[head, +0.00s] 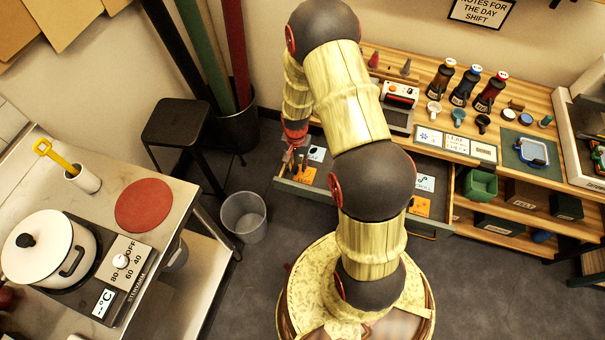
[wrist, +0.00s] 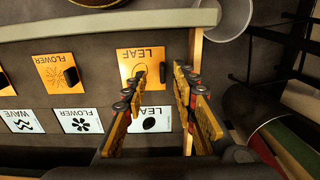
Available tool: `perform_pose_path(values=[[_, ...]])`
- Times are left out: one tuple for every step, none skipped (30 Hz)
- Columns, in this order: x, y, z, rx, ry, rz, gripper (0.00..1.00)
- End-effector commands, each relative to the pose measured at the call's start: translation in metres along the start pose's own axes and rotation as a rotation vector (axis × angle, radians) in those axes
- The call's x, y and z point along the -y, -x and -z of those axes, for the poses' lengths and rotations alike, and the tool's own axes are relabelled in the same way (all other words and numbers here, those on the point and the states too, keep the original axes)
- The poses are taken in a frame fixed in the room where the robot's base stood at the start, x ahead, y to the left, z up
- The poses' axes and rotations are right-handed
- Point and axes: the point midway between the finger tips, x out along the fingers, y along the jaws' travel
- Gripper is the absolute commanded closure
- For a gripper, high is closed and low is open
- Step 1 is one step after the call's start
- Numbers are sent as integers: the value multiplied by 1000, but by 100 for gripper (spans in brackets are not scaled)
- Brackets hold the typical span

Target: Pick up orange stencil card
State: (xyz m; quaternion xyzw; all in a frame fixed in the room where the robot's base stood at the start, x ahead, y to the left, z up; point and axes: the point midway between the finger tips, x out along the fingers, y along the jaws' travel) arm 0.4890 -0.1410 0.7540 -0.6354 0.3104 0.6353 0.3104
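In the wrist view, an orange stencil card marked LEAF (wrist: 128,62) lies flat in the open drawer (wrist: 120,27), near its side wall. A dark raised piece stands on it. An orange FLOWER card (wrist: 50,72) lies beside it, with part of another orange card at the left edge. White LEAF (wrist: 160,125), FLOWER (wrist: 85,122) and WAVE (wrist: 20,121) cards form a second row. My gripper (wrist: 160,72) is open and empty, its fingers apart over the LEAF cards. In the head view, my gripper (head: 297,160) is over the drawer's left end, beside an orange card (head: 307,175); my arm hides the drawer's middle.
A black stool (head: 178,122) and a counter with a pot (head: 40,248) are farther left. Bottles and small cups stand on the wooden table (head: 400,62).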

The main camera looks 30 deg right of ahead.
Motion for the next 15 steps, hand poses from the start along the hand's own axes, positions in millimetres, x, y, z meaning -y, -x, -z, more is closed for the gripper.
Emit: perform_pose_path(values=[[1,-10,-1,2,1,-1,72],[2,-15,-1,2,1,-1,72],[4,-22,0,2,1,-1,72],[3,-26,0,2,0,-1,72],[3,-30,0,2,0,-1,72],[3,-34,0,2,0,-1,72],[3,-36,0,1,0,-1,72],[3,-38,0,1,0,0,72],[4,-39,0,0,0,0,72],[4,-39,0,-1,0,1,72],[4,-38,0,-1,0,1,72],[4,-38,0,-1,0,1,72],[4,-38,0,-1,0,1,72],[4,-38,0,-1,0,1,72],[4,-38,0,-1,0,0,73]])
